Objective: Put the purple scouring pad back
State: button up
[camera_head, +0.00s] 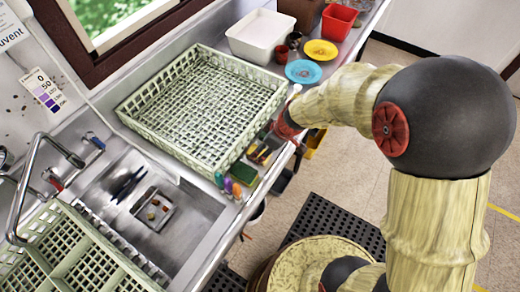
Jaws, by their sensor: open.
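A small purple item (228,185), which looks like the purple scouring pad, stands between a green item (219,178) and an orange item (236,191) at the counter's front edge, right of the sink. A small holder (262,154) with yellow, green and red-brown pieces sits just right of them, by the rack's front corner. My gripper (289,124) is at the far end of my arm, beside the right side of the large rack and apart from the purple item. It is open; its fingertips are small and partly hidden, and I see nothing held.
A large pale green dish rack (205,108) fills the middle counter. The sink (160,215) holds a small metal tray (152,209). Blue (303,71) and yellow (321,50) plates, a white tub (262,36) and a red container (339,21) stand beyond. A divided rack (75,255) is front left.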

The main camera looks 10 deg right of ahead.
jog(key=s+d+r+m+t+h+p, duration=0.1)
jog(key=s+d+r+m, duration=0.2)
jog(key=r, duration=0.7)
jog(key=s+d+r+m, duration=0.1)
jog(key=s+d+r, duration=0.3)
jog(key=r, duration=0.6)
jog(key=s+d+r+m+t+h, duration=0.1)
jog(key=s+d+r+m, duration=0.2)
jog(key=s, duration=0.3)
jog(key=s+d+r+m+h, duration=0.1)
jog(key=s+d+r+m, duration=0.1)
jog(key=s, duration=0.4)
notch_tip(320, 180, up, 3)
jog(key=shift+d+f+m+t+h, duration=0.15)
jog(key=shift+d+m+t+h, duration=0.2)
jog(key=shift+m, duration=0.35)
